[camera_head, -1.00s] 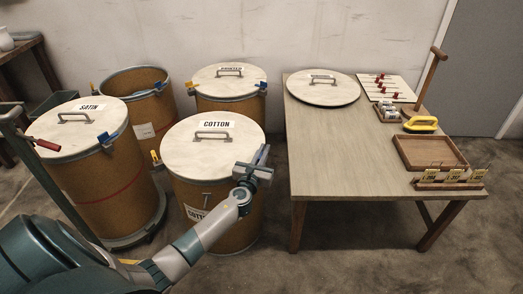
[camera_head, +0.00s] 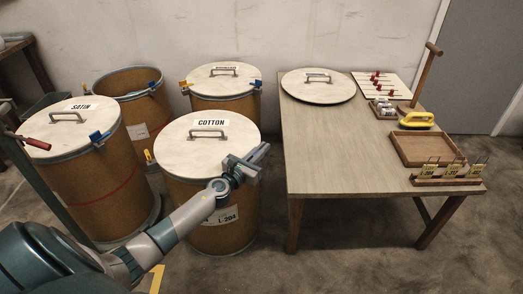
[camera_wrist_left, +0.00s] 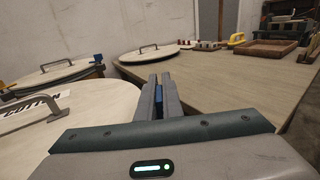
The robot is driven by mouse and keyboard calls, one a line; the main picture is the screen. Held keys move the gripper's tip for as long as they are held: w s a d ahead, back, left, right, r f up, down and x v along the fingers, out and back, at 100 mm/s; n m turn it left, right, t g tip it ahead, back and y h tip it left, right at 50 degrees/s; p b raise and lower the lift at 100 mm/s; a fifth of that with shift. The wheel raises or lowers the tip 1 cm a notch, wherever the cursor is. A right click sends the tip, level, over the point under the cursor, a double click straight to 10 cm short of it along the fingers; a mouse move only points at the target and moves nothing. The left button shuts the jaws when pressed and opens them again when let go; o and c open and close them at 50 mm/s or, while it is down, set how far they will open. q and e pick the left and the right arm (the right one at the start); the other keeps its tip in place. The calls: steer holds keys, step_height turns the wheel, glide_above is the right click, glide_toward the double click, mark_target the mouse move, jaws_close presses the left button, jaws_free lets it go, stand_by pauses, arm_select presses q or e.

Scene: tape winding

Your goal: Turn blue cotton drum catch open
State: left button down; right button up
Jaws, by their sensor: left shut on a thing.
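The cotton drum (camera_head: 185,190) stands in front, with its pale lid (camera_head: 195,155) on and a COTTON label by the lid handle. My left gripper (camera_head: 256,156) is at the right edge of this lid. In the left wrist view its two fingers (camera_wrist_left: 158,95) are shut on the blue catch (camera_wrist_left: 158,98), of which a small blue part shows between them. In the head view the gripper hides the blue catch. A yellow catch (camera_head: 149,157) shows on the left side of the cotton drum. My right gripper is not in view.
The satin drum (camera_head: 85,180) stands at left, an open drum (camera_head: 130,105) behind it, and another lidded drum (camera_head: 226,103) at the back. The table (camera_head: 330,150) at right carries a loose lid (camera_head: 318,90), a tray (camera_head: 428,150) and a yellow-handled tool (camera_head: 417,119). Its near left part is clear.

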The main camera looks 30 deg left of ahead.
arm_select(q)
steer(key=shift+r, duration=0.1)
steer(key=c, duration=1.9)
jaws_free()
